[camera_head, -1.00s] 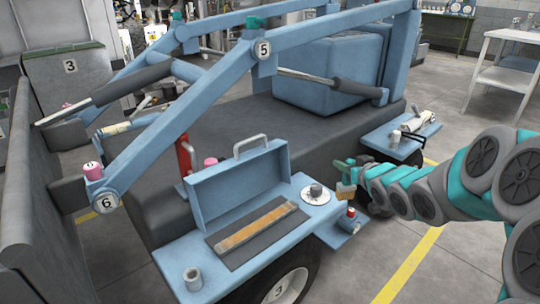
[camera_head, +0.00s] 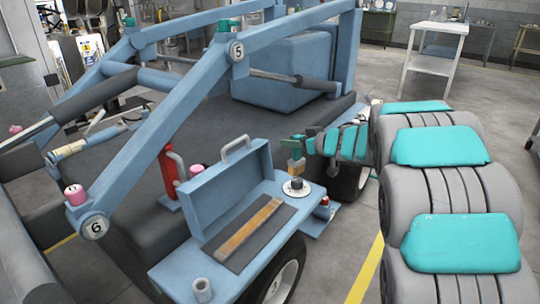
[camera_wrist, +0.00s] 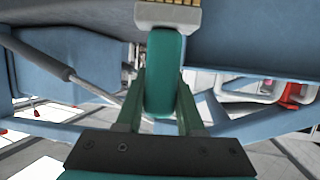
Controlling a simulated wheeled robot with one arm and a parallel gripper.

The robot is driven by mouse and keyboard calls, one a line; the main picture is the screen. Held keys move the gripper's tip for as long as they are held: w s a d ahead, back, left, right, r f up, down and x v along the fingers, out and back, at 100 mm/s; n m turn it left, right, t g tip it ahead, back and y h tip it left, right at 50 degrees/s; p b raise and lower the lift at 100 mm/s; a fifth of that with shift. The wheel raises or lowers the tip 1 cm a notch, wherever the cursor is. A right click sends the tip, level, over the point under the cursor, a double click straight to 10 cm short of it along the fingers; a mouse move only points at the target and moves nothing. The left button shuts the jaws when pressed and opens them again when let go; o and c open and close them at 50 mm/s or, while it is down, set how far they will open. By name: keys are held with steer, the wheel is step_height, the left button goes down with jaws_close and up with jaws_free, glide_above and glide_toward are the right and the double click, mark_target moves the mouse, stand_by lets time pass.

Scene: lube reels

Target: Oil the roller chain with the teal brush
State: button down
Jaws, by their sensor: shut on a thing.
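My gripper (camera_head: 309,146) is shut on the teal brush, whose bristles (camera_head: 296,166) point down in the head view. In the wrist view, the brush's teal handle (camera_wrist: 164,75) sits between my fingers, with a pale ferrule (camera_wrist: 168,17) and yellowish bristles at the top edge. The brush appears just above and behind the white dish with a dark round piece (camera_head: 296,188); I cannot tell whether they touch. A long brown-orange strip, apparently the roller chain (camera_head: 249,227), lies on a dark mat (camera_head: 226,254) on the blue shelf, left of the brush. Its links are too small to tell.
An open blue box lid (camera_head: 228,188) stands behind the mat. A grey cup (camera_head: 202,290) is at the shelf's front left. A red-capped container (camera_head: 323,208) sits on a low side ledge. Blue lift arms (camera_head: 160,130) rise behind.

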steer(key=s+a+f+n+g+y, duration=0.1)
steer(key=a+f+n+g+y, duration=0.1)
steer(key=a, duration=0.4)
steer(key=shift+s+a+f+n+g+y, duration=0.15)
steer(key=shift+a+f+n+g+y, duration=0.35)
steer(key=shift+f, duration=0.45)
steer(key=shift+d, duration=0.2)
steer(key=shift+f+b, duration=0.95)
steer(key=shift+f, duration=1.95)
steer(key=shift+f, duration=0.65)
steer(key=shift+s+a, duration=0.1)
steer(key=shift+s, duration=0.05)
steer(key=shift+s+a+p, duration=0.4)
steer(key=shift+s+a, duration=0.5)
steer(key=shift+s, duration=0.2)
steer(key=shift+s, duration=0.1)
